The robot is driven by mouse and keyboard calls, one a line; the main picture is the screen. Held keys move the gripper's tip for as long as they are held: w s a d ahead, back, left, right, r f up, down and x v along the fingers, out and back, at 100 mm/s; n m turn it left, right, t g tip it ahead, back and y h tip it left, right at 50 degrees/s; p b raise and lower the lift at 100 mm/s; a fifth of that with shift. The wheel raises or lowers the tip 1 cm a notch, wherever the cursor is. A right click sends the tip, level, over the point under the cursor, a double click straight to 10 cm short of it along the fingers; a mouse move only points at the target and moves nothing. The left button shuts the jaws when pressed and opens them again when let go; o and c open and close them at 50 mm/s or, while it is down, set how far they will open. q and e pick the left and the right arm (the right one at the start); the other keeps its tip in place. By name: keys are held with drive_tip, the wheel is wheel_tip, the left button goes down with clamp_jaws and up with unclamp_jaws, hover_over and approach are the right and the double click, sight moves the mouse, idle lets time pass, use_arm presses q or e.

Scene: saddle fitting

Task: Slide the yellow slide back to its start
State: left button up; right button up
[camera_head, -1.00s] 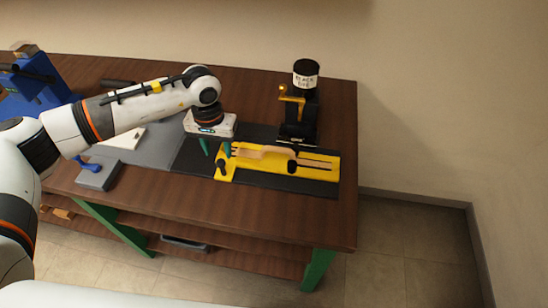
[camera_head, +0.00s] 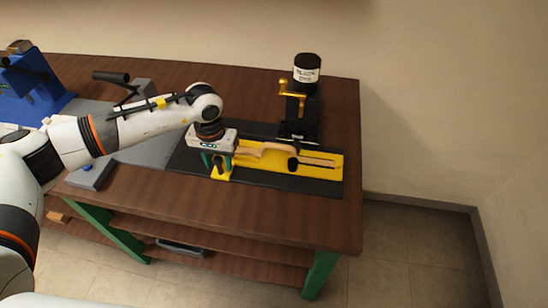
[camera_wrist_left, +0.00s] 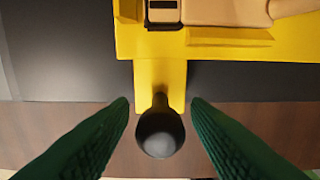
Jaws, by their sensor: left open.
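The yellow slide (camera_head: 325,172) lies on a long black base (camera_head: 275,184) at the right of the bench, with a tan wooden piece (camera_head: 264,149) on it. A yellow tab (camera_wrist_left: 160,76) sticks out at its left end and carries a round black knob (camera_wrist_left: 159,134). My left gripper (camera_head: 215,171) is above that end. In the left wrist view its green fingers (camera_wrist_left: 159,105) are apart, one on each side of the knob, with a gap on both sides. In the head view the gripper partly hides the knob. My right gripper is not in view.
A black press with a yellow lever (camera_head: 292,90) and a labelled black top (camera_head: 307,70) stands behind the slide. A grey block (camera_head: 90,174) and a blue fixture (camera_head: 35,90) are to the left. The bench's right front is clear.

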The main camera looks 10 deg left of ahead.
use_arm(q)
drive_tip(key=shift+c, duration=0.4)
drive_tip(key=c, duration=0.6)
drive_tip(key=shift+c, duration=0.2)
drive_tip(key=shift+a, duration=0.1)
